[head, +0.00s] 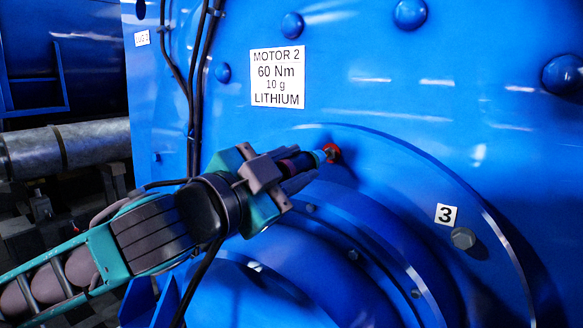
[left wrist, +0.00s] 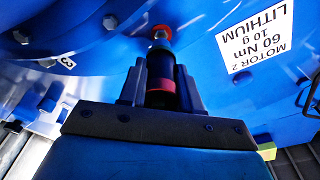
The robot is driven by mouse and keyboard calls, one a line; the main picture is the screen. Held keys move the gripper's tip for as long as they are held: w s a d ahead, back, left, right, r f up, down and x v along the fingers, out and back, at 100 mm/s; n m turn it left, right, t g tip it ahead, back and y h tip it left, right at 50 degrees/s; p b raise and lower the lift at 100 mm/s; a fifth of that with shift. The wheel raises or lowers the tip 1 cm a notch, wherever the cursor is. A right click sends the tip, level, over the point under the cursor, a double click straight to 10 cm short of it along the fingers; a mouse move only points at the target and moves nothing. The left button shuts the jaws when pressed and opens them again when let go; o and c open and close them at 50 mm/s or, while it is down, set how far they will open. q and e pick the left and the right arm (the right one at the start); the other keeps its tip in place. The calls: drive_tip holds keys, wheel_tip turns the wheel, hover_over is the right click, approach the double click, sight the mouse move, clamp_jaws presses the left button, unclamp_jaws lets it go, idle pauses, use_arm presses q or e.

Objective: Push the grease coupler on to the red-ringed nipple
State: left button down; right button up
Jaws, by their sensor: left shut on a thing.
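My left gripper (head: 297,172) comes in from the left and is shut on the grease coupler (head: 319,157), a dark cylinder with coloured bands. The coupler also shows between the fingers in the left wrist view (left wrist: 160,68), with a red band near the gripper. The red-ringed nipple (head: 332,152) stands out from the blue motor face; its red ring is at the coupler's tip in the left wrist view (left wrist: 161,30). The coupler looks in line with the nipple and meets or nearly meets it. I cannot tell whether it is seated. My right gripper is not in view.
A white label (head: 277,78) reading MOTOR 2, 60 Nm, 10 g LITHIUM is above the gripper. A tag with 3 (head: 446,214) sits beside a bolt (head: 463,238) on the round flange. Black cables (head: 192,95) run down the housing at left.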

sight(305, 164)
use_arm(q)
drive_tip(key=shift+p+x, duration=0.55)
drive_tip(key=shift+x, duration=1)
drive_tip(key=c, duration=0.7)
unclamp_jaws()
drive_tip(key=shift+w+a+f, duration=0.1)
drive_tip(key=shift+f, duration=0.05)
drive_tip(key=b+v, duration=0.1)
drive_tip(key=v, duration=1.2)
drive_tip(key=shift+b, duration=0.3)
